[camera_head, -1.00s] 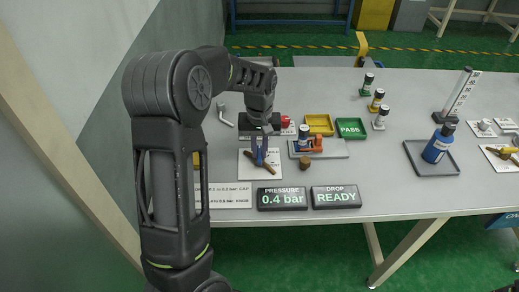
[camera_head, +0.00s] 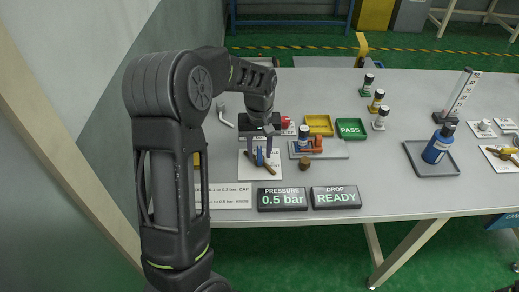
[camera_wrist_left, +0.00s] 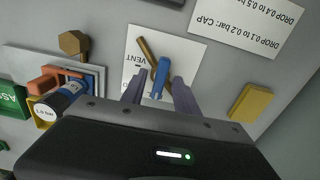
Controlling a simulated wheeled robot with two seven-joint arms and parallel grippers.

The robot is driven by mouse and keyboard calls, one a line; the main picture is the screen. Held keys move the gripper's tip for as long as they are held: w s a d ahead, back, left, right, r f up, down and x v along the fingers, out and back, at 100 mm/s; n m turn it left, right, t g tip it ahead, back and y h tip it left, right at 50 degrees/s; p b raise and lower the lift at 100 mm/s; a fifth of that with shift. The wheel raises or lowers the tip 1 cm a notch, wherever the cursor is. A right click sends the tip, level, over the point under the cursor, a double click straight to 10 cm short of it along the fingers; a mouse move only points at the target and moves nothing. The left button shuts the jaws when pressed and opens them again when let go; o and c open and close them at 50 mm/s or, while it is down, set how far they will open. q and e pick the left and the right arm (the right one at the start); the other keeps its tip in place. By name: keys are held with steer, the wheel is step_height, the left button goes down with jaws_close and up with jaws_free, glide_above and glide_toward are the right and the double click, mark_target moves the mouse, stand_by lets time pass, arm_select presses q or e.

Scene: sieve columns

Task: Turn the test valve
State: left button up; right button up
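The test valve, with a blue handle (camera_head: 260,157) and a brown bar, is on a white card (camera_head: 247,171) in the head view. In the left wrist view the blue handle (camera_wrist_left: 161,80) stands between my fingers, and the brown bar (camera_wrist_left: 147,49) runs slantwise beside it. My left gripper (camera_head: 261,153) is open, its fingers on either side of the handle with gaps visible; it also shows in the left wrist view (camera_wrist_left: 159,84). The pressure display (camera_head: 283,199) reads 0.5 bar, and the drop display (camera_head: 336,197) reads READY. My right gripper is not in view.
A brown knob (camera_head: 305,163) and a grey plate (camera_head: 333,151) with an orange holder and a bottle stand right of the valve. A blue bottle (camera_head: 437,146) stands in a dark tray farther right. The table's front middle is clear.

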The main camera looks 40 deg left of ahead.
mark_target(260, 153)
arm_select(q)
step_height(260, 153, up, 8)
steer(key=shift+f, duration=0.1)
stand_by(0.4)
stand_by(0.5)
